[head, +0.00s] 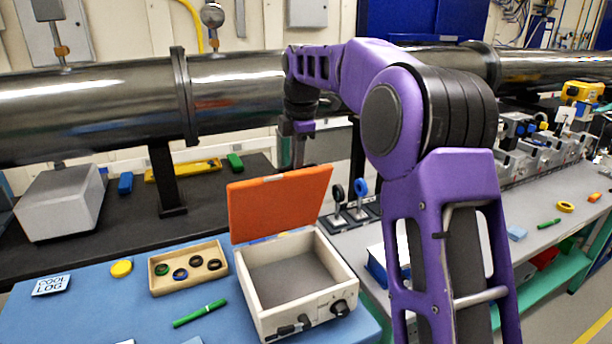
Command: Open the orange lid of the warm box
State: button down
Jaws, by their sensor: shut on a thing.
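The warm box (340,262) is a cream, open-topped box with dark knobs on its front, standing on the blue bench top. Its orange lid (278,203) stands raised at the back of the box, tilted up steeply on its rear edge. The grey floor inside the box shows and looks empty. My gripper (299,158) points down at the lid's upper edge and is shut on the lid. Its fingertips are partly hidden behind the lid, so the exact grip point does not show.
A wooden tray (160,290) with several dark rings sits left of the box. A green marker (200,313), a yellow disc (121,268) and a "COOL LOG" card (51,285) lie nearby. A large steel pipe (90,110) runs behind. Small stands (350,208) are right of the lid.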

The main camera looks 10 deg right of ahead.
jog(key=w+a, duration=0.2)
jog(key=w, duration=0.4)
jog(key=shift+w+a+f, duration=0.15)
jog(key=shift+f, duration=0.3)
jog(key=c, duration=0.9)
grip_release()
jog(key=shift+o, duration=0.3)
jog(key=shift+r, duration=0.1)
